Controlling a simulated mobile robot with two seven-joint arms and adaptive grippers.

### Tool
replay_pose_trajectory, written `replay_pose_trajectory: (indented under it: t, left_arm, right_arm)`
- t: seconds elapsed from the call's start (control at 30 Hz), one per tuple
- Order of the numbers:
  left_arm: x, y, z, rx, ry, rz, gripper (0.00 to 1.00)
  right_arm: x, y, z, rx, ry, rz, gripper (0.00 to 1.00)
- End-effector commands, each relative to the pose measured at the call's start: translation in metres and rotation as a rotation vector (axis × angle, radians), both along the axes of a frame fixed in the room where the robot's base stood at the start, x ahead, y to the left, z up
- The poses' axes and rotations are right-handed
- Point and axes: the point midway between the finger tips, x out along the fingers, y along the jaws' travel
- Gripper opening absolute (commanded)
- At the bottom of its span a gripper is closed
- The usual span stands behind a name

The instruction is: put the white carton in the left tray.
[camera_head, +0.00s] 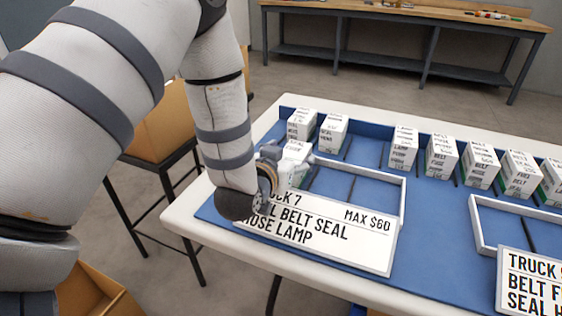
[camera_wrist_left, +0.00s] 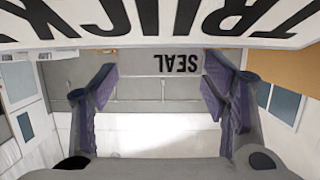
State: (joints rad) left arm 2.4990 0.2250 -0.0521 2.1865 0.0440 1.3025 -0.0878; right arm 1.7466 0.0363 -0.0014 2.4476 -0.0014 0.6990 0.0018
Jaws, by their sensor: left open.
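A white carton (camera_head: 293,155) with black lettering stands at the left end of the left tray (camera_head: 403,200), partly hidden by my left gripper (camera_head: 284,168). The tray is a white-rimmed frame with dividers over a blue base. In the left wrist view my left gripper (camera_wrist_left: 160,82) has its two dark fingers spread apart. A strip with the upside-down word SEAL (camera_wrist_left: 186,63) shows between and beyond the fingertips. I cannot tell whether the fingers touch the carton. My right gripper is not in view.
A sign (camera_head: 340,238) reading TRUCK 7 and MAX $60 lies in front of the left tray. Several lettered cartons (camera_head: 402,148) stand in a row along the back. A second tray (camera_head: 478,228) and sign (camera_head: 532,282) are at the right. A workbench (camera_head: 400,18) stands behind.

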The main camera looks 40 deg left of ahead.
Motion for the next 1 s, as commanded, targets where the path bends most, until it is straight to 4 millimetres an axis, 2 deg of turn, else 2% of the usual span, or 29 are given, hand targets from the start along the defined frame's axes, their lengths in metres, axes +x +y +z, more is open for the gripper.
replay_pose_trajectory:
  t: [0.33, 0.43, 0.6, 1.0]
  left_arm:
    - [-0.076, -0.018, 0.028, 0.001, -0.002, -0.001, 0.68]
    - [-0.092, -0.022, 0.039, 0.000, -0.011, -0.001, 0.68]
    - [-0.103, -0.025, 0.038, 0.000, -0.007, -0.001, 0.68]
    - [-0.103, -0.025, 0.033, 0.000, -0.001, 0.000, 0.68]
  right_arm:
    - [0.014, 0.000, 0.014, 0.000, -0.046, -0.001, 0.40]
    - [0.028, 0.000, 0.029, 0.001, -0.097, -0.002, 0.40]
    - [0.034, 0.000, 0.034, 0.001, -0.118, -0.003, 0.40]
    - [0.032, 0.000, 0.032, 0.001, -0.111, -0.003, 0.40]
